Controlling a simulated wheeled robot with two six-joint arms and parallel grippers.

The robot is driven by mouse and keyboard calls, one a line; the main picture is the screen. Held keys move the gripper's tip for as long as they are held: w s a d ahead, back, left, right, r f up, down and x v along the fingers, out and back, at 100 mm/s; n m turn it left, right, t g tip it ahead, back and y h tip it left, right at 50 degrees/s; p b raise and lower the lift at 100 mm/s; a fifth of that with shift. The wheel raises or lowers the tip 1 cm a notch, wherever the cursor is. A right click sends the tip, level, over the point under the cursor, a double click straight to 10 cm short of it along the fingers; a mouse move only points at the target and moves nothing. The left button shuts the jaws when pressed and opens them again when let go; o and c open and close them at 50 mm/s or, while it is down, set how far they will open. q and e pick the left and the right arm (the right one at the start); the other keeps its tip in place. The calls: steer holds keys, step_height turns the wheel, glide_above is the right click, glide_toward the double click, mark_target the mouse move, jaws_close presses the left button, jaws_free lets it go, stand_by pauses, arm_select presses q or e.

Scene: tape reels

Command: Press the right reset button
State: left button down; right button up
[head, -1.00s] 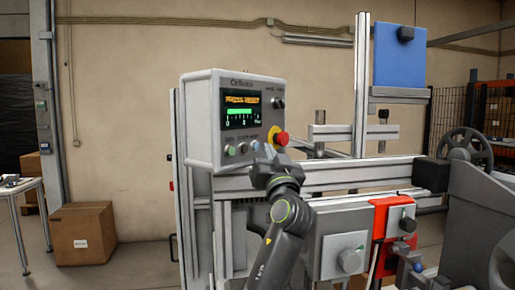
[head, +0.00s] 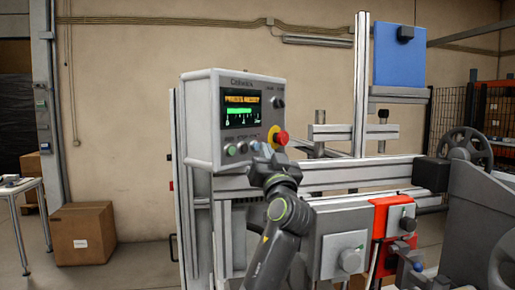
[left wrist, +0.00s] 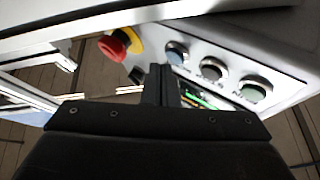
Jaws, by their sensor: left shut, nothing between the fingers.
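The grey control box (head: 202,125) has a lit screen and a row of small buttons along its lower front. In the left wrist view, a blue button (left wrist: 177,53), a grey button (left wrist: 213,70) and a green button (left wrist: 255,90) line up beside a red mushroom knob (left wrist: 121,43) with a yellow collar. The blue button is the one beside the knob. My left gripper (head: 260,153) is shut and empty, just in front of the blue button's end of the row. Its fingertips (left wrist: 161,70) appear close to the blue button; I cannot tell whether they touch. My right gripper is not visible.
The red knob (head: 281,138) sits close to the right of my left gripper. A metal rail frame (head: 330,175) runs below and right of the box. A grey unit with a round knob (head: 345,255) and a red box (head: 381,222) stand lower right.

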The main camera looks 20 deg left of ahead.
arm_select(q)
steer(key=shift+w+a, duration=0.2)
steer(key=shift+a, duration=0.3)
stand_by(0.7)
steer(key=shift+d, duration=0.2)
steer(key=shift+s+d+b, duration=0.3)
steer(key=shift+d+b, duration=0.2)
steer(key=shift+d, duration=0.05)
steer(key=d, duration=0.1)
steer(key=s+d+b, duration=0.1)
steer(key=d, duration=0.1)
steer(key=d+b, duration=0.1)
steer(key=shift+s+d, duration=0.25)
steer(key=shift+d, duration=0.1)
steer(key=shift+f, duration=0.1)
stand_by(0.8)
